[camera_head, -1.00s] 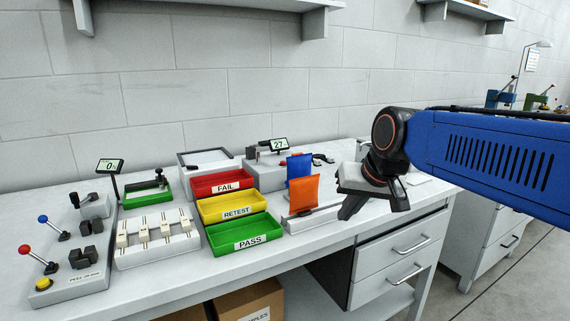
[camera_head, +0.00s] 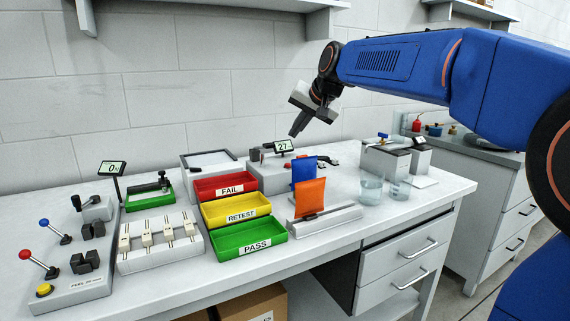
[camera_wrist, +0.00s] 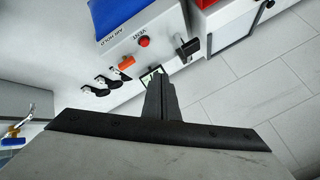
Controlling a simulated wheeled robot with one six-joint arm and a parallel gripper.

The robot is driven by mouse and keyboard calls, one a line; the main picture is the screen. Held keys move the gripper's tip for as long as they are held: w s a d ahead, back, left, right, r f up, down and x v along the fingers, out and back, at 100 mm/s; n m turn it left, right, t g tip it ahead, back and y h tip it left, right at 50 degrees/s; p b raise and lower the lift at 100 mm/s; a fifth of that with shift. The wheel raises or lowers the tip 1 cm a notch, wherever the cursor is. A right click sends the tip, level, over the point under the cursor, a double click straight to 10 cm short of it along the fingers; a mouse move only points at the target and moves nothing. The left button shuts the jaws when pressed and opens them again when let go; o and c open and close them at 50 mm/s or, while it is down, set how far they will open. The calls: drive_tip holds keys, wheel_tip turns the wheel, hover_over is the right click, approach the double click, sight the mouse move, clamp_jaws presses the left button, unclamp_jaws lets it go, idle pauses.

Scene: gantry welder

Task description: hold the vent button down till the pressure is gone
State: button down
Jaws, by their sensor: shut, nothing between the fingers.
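The vent button is a red round button (camera_wrist: 143,41) beside the word VENT on a pale device, seen in the wrist view. My gripper (camera_head: 296,132) is above the device, close to the display in the picture. In the wrist view my gripper (camera_wrist: 155,84) is shut and empty, apart from the red button.
Red, yellow and green trays (camera_head: 263,248) stand left of the device. A blue pouch (camera_head: 303,170) and an orange pouch (camera_head: 310,196) stand upright in front of it. Black levers (camera_wrist: 105,80) stick out from the device.

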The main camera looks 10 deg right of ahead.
sight(288, 165)
drive_tip(key=w, duration=0.2)
drive_tip(key=w+a+r, duration=0.1)
drive_tip(key=shift+w+a, duration=0.1)
drive_tip(key=shift+f, duration=4.35)
drive_tip(key=shift+f, duration=0.1)
drive_tip(key=shift+f, duration=0.35)
